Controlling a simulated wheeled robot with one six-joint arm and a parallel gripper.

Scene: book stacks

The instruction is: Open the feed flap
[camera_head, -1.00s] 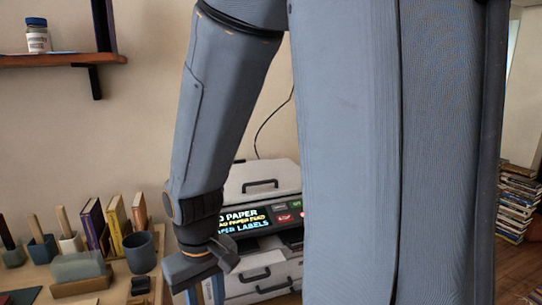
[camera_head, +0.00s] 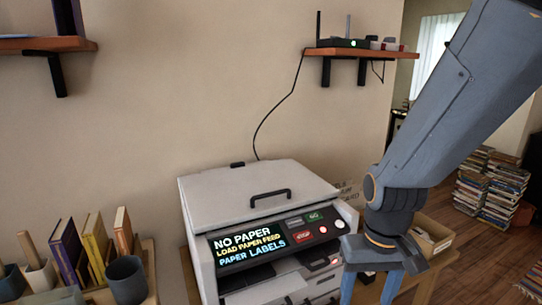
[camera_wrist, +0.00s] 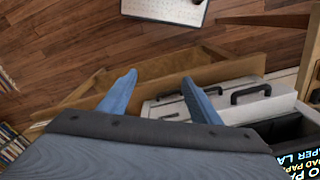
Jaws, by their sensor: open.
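The light grey printer (camera_head: 225,200) stands on a wooden table, its screen (camera_head: 250,246) reading NO PAPER, LOAD PAPER FEED, PAPER LABELS. Its top lid has a dark handle (camera_head: 270,196) and lies shut. I cannot tell for sure which part is the feed flap. My gripper (camera_head: 370,286) is open and empty, pointing down just right of the printer's front. In the wrist view my gripper (camera_wrist: 160,78) has its fingers apart, the right one close to or overlapping the printer's front panels. These panels carry dark handles (camera_wrist: 250,92). The lower front is partly cut off in the head view.
An open cardboard box (camera_head: 432,236) is right of the printer, behind my wrist. Books (camera_head: 70,248) and a dark mug (camera_head: 127,279) stand on the left table. A shelf (camera_head: 360,52) hangs above. Book stacks (camera_head: 487,190) stand on the floor at right.

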